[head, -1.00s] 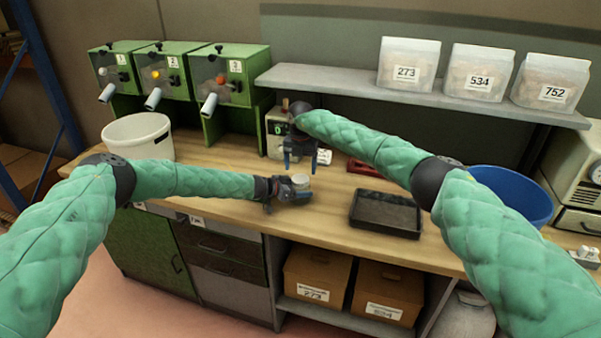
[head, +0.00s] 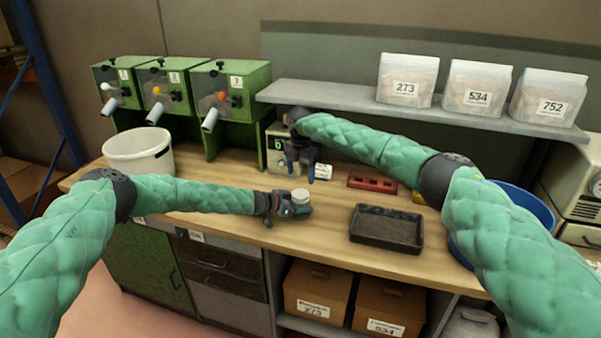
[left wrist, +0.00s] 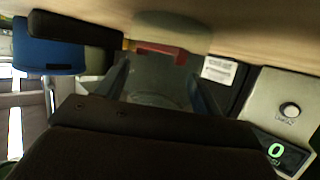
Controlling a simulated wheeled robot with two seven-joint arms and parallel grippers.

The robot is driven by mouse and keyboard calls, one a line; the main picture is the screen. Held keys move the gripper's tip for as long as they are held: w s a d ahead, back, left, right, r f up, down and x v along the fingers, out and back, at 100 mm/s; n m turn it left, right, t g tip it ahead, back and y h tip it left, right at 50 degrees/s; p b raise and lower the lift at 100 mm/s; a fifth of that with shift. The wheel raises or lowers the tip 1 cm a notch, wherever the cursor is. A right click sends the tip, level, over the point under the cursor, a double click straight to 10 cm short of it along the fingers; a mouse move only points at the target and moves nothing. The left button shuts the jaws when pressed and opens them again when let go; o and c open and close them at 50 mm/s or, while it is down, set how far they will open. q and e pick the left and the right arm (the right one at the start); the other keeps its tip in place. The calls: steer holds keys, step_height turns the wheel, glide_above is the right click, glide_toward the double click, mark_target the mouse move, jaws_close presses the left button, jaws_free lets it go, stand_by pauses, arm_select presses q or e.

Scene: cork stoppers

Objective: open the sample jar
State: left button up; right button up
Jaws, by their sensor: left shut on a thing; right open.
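The sample jar (head: 300,196) is small with a pale round lid, upright at the counter's middle. My left gripper (head: 291,209) is shut on the jar, low beside the counter top. In the left wrist view its two dark fingers (left wrist: 162,88) stand either side of the dim, see-through jar body, and a pale rounded shape (left wrist: 172,30), apparently the lid, shows beyond. My right gripper (head: 301,173) is open and empty, pointing down behind the jar in the picture, in front of the scale. No gap between lid and jar can be made out.
A black tray (head: 386,243) lies right of the jar, with a red rack (head: 372,183) behind. The scale (head: 276,160) reads 0; a white label stands beside it. A white bucket (head: 139,152) is left and a blue bucket (head: 519,205) right. The shelf (head: 420,112) overhangs the back.

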mark_target(301, 193)
steer(key=shift+f, duration=3.95)
steer(key=c, duration=1)
steer(key=shift+n, duration=1.7)
steer(key=o, duration=1.1)
